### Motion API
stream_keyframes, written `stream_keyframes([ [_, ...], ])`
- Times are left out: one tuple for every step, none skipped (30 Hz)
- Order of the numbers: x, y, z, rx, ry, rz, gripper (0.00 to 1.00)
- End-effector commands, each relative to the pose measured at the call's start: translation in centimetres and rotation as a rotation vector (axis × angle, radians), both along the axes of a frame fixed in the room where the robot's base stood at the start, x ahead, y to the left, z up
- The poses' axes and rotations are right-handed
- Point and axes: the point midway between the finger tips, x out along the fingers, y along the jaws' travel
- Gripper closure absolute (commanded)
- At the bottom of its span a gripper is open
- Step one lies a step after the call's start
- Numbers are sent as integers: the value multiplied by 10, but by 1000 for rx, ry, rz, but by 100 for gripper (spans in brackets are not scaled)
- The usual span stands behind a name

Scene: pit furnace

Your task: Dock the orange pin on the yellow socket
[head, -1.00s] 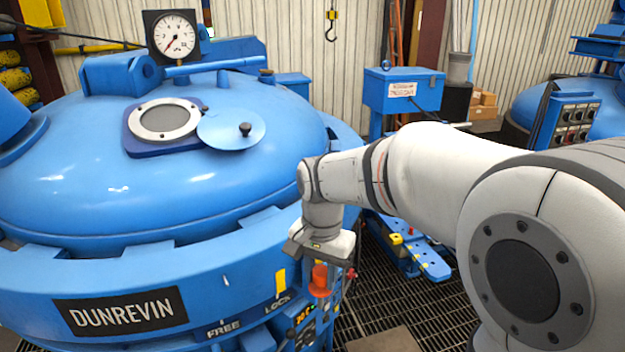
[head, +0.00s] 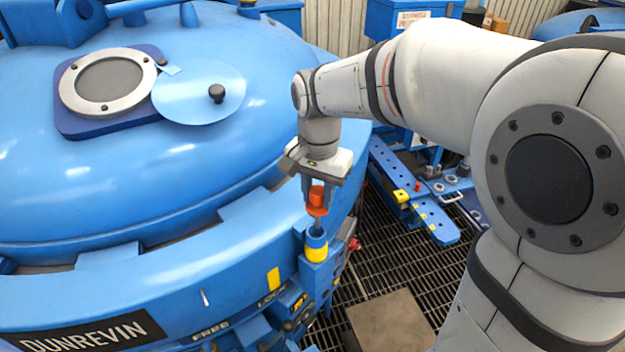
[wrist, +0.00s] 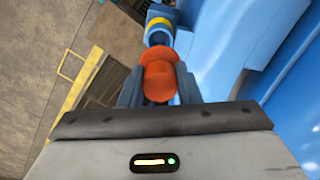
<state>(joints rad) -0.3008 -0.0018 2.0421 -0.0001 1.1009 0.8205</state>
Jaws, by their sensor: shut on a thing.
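The orange pin (head: 317,198) is upright, with an orange head and collar and a thin grey shank below. My gripper (head: 319,196) is shut on its head and points down. The yellow socket (head: 316,246) is a yellow-banded cylinder on a blue bracket at the furnace rim. In the head view the pin's shank reaches down to the socket's top; I cannot tell whether its tip is inside. In the wrist view the pin (wrist: 159,76) is between the fingers, and the yellow-banded socket (wrist: 158,30) shows beyond it, its mouth partly hidden by the pin.
The big blue furnace lid (head: 110,190) fills the left, with a round port cover (head: 198,95). A red knob (head: 355,243) sits just right of the socket. A blue perforated rail (head: 425,205) lies on the grated floor to the right. A FREE/LOCK panel (head: 240,315) is below.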

Motion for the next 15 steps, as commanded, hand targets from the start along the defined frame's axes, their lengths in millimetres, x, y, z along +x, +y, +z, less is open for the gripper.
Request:
stream_keyframes([
  [0,1,-1,1,0,2,98],
  [0,1,-2,1,0,3,98],
  [-1,1,-4,1,0,4,98],
  [-1,2,-5,1,0,5,98],
  [-1,2,-7,1,0,6,98],
  [-1,2,-10,1,0,7,98],
  [-1,2,-13,0,0,7,98],
  [-1,2,-15,0,0,7,98],
  [-1,2,-19,0,0,8,98],
  [-1,2,-22,0,0,8,98],
  [-1,2,-25,0,0,8,98],
  [-1,3,-30,0,0,8,98],
  [-1,3,-33,0,1,8,98],
  [-1,3,-37,0,1,8,98],
  [-1,3,-41,0,1,9,98],
])
